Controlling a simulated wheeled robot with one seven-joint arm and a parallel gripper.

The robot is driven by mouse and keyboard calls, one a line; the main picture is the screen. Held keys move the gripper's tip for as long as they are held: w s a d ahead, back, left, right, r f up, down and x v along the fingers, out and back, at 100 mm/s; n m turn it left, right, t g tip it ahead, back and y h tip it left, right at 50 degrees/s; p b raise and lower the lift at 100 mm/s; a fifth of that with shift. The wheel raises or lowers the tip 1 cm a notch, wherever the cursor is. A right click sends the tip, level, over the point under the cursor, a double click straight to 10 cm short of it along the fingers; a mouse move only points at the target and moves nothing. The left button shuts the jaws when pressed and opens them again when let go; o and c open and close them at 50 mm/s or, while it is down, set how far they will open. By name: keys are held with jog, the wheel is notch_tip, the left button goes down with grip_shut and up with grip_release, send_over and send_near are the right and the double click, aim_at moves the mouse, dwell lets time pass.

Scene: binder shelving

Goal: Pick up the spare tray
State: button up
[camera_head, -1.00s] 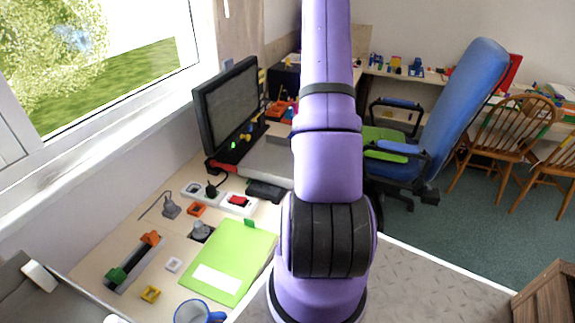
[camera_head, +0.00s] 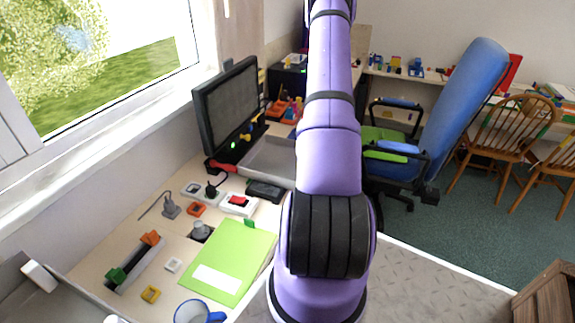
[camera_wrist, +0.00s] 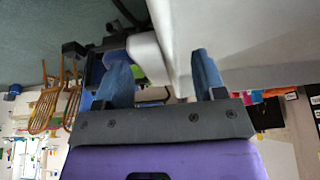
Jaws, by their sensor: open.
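A grey tray (camera_head: 264,157) lies on the desk beside the monitor in the head view, its right part hidden behind my arm. In the wrist view a large pale grey surface, seemingly this tray's wall (camera_wrist: 245,45), fills the upper right, with a white rounded handle (camera_wrist: 147,58) on it. My gripper (camera_wrist: 159,66) is open, its blue fingers on either side of the handle and the wall's edge. Whether a finger touches them I cannot tell. My gripper is hidden in the head view. A second grey tray (camera_head: 70,300) with a white handle is at lower left.
The monitor (camera_head: 230,110) stands just left of the tray. A green folder (camera_head: 228,262), a mug (camera_head: 195,312) and small parts crowd the nearer desk. A blue office chair (camera_head: 460,110) stands to the right of my arm.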

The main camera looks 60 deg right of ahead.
jog(key=shift+d+f, duration=0.3)
jog(key=shift+f, duration=0.3)
jog(key=shift+f, duration=0.25)
jog(key=shift+c, duration=0.5)
grip_shut()
